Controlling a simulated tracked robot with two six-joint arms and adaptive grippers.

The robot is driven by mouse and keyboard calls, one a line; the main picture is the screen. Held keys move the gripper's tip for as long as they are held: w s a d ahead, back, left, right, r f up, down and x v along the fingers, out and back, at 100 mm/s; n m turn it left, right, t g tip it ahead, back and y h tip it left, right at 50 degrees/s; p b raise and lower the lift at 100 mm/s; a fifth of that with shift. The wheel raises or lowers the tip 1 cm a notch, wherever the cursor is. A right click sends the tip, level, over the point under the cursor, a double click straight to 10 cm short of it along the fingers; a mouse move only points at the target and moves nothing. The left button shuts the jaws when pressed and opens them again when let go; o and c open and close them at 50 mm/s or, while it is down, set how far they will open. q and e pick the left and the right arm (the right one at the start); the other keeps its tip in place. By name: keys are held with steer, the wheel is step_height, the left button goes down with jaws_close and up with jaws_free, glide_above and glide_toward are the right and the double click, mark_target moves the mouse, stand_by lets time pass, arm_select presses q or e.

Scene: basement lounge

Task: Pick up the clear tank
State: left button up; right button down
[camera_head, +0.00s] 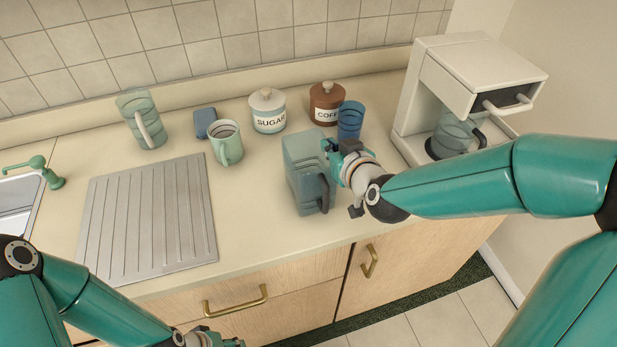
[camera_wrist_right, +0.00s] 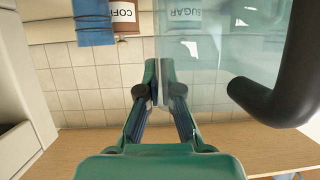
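The clear tank (camera_head: 304,160) is a see-through, blue-green box with a dark handle. It stands upright at the counter's front half, or very close above it. My right gripper (camera_head: 334,158) is at its right upper side. In the right wrist view the tank (camera_wrist_right: 215,75) fills the right part, with its dark handle. The fingertips of the right gripper (camera_wrist_right: 158,82) are nearly together with the tank's wall edge between them, so it looks shut on that wall. My left gripper (camera_head: 215,341) shows only partly at the bottom edge; its fingers are mostly cut off.
A coffee machine (camera_head: 443,84) with a glass carafe stands to the right. A blue tumbler (camera_head: 350,120), coffee canister (camera_head: 326,101), sugar canister (camera_head: 267,111), green mug (camera_head: 226,144), blue block (camera_head: 205,122) and clear pitcher (camera_head: 136,112) stand behind. A ribbed drainboard (camera_head: 148,221) lies left.

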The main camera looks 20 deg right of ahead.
steer(key=shift+r, duration=0.2)
stand_by(0.4)
steer(key=shift+r, duration=0.55)
step_height(320, 180, up, 19)
steer(key=p, duration=0.8)
steer(key=shift+f+p, duration=0.2)
steer(key=shift+p, duration=0.15)
steer(key=shift+f, duration=0.1)
